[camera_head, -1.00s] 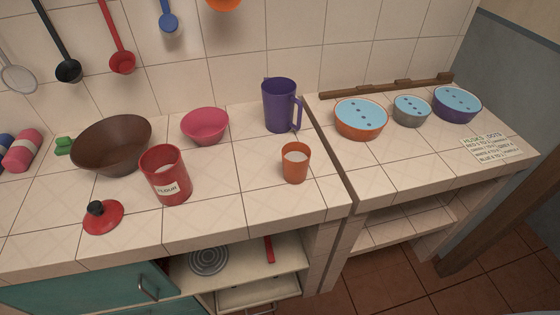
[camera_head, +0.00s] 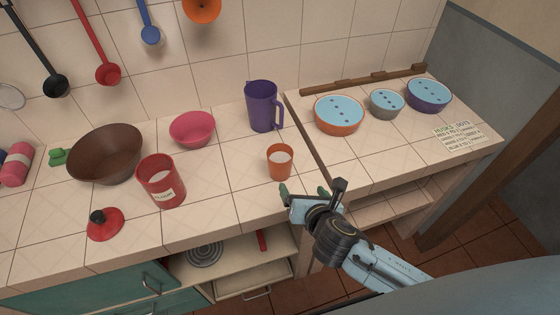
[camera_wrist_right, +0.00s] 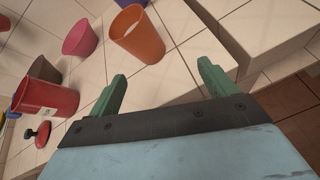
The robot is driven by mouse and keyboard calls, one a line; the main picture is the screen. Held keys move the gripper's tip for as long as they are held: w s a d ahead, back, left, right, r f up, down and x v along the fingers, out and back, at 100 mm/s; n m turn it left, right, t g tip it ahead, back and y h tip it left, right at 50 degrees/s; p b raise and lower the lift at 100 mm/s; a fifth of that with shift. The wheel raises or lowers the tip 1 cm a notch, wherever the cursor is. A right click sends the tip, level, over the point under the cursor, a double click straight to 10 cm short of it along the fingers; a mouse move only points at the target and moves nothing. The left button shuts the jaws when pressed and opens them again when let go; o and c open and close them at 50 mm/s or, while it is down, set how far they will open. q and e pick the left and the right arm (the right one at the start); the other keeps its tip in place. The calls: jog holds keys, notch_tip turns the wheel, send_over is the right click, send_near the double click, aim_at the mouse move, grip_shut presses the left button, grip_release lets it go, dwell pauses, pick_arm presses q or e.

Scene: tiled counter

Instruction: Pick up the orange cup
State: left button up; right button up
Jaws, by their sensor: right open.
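The orange cup (camera_head: 279,163) stands upright on the tiled counter near its front edge, with pale contents inside. It also shows in the right wrist view (camera_wrist_right: 138,38), beyond the fingers. My right gripper (camera_head: 305,192) is at the counter's front edge, just in front and to the right of the cup. Its two green fingers are spread apart with nothing between them, as the right wrist view (camera_wrist_right: 160,85) shows. The fingers are apart from the cup. My left gripper is not in view.
A purple pitcher (camera_head: 262,106) stands behind the cup. A pink bowl (camera_head: 193,130), red flour canister (camera_head: 161,182), brown bowl (camera_head: 106,155) and red lid (camera_head: 105,225) are to the left. Blue-topped bowls (camera_head: 339,115) stand on the right counter. Counter around the cup is clear.

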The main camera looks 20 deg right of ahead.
aim_at(286, 169)
jog(key=w+n, duration=0.1)
jog(key=w, duration=0.2)
jog(key=w+a+f+n, duration=0.1)
jog(key=w+n, duration=0.1)
jog(key=w, duration=0.1)
jog(key=w+n+t+b, duration=0.1)
jog(key=w, duration=0.1)
jog(key=shift+w+a+f+y, duration=0.3)
jog(key=shift+w+y, duration=0.1)
jog(key=x, duration=0.3)
jog(key=b+x, duration=0.1)
jog(key=shift+a+f, duration=0.3)
jog(key=shift+f, duration=0.15)
jog(key=shift+w+f, duration=0.15)
jog(key=shift+w, duration=0.25)
jog(key=c, duration=1.1)
